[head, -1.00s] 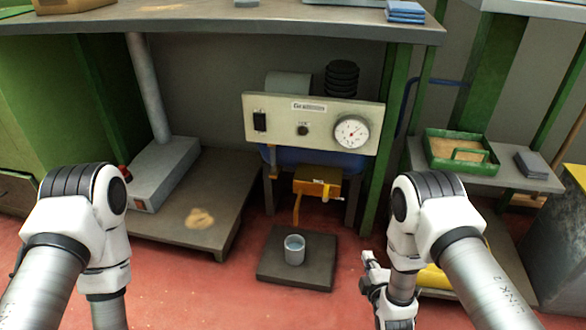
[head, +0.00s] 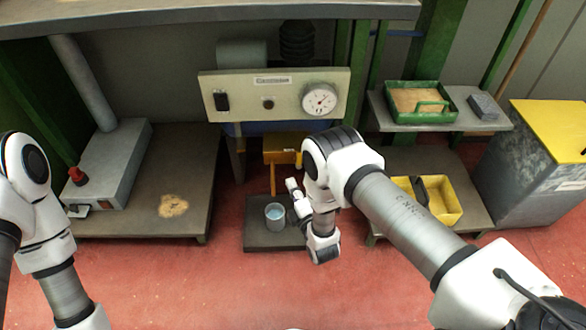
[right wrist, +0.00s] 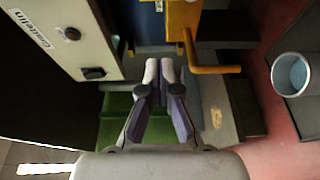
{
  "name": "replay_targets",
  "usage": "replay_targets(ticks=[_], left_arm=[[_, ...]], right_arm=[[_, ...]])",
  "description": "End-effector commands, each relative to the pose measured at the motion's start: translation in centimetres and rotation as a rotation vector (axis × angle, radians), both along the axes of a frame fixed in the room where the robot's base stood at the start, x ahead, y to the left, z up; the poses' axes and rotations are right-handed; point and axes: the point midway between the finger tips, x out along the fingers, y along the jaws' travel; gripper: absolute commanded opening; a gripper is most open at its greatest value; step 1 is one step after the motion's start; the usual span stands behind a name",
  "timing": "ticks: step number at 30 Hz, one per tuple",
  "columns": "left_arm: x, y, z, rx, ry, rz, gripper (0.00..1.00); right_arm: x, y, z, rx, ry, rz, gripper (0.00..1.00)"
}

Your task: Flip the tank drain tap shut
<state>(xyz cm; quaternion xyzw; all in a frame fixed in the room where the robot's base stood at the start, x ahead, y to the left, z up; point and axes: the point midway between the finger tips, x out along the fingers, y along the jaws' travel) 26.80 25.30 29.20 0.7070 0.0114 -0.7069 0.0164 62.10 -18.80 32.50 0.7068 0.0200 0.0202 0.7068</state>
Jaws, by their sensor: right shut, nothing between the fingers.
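The drain tap is a yellow-orange block (head: 281,147) under the tank panel, with a bent orange pipe (head: 273,181) hanging down; my right arm covers its right side. In the right wrist view the block (right wrist: 183,18) is at the top and the pipe (right wrist: 214,69) points right. The lever cannot be made out clearly in either view. My right gripper (head: 292,188) is shut and empty, in front of the tap; in the right wrist view its fingertips (right wrist: 159,66) are left of the pipe, contact unclear. My left gripper is out of view.
A blue-grey cup (head: 275,216) stands on a dark board (head: 258,237) below the pipe. The panel (head: 242,97) with switch and dial is above. A green tray (head: 390,114) and a yellow bin (head: 447,207) are on the right. Red floor in front is clear.

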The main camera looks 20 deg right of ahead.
Motion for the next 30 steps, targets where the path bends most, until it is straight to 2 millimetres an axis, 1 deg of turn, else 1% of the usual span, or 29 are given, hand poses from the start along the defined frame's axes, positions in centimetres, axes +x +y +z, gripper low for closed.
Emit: replay_targets(ticks=[5,15,16,18,21,24,30], left_arm=[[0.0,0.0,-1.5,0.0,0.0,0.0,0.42],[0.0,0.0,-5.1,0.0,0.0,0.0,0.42],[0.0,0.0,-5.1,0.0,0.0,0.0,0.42],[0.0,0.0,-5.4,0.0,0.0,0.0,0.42],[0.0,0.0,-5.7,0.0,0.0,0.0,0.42],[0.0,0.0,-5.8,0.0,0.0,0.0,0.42],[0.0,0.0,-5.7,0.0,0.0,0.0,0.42]], right_arm=[[2.6,0.1,-0.3,0.0,-0.005,0.0,0.0],[10.0,0.5,-0.4,0.0,-0.004,0.0,0.0],[9.5,-0.4,-0.4,-0.001,0.001,-0.004,0.0],[9.1,-1.6,-0.3,0.0,0.001,-0.004,0.0],[8.7,-2.7,-0.2,0.0,0.0,-0.002,0.0],[8.6,-3.3,0.0,0.001,0.0,-0.001,0.0],[8.5,-3.3,0.1,0.001,0.0,0.0,0.0]])
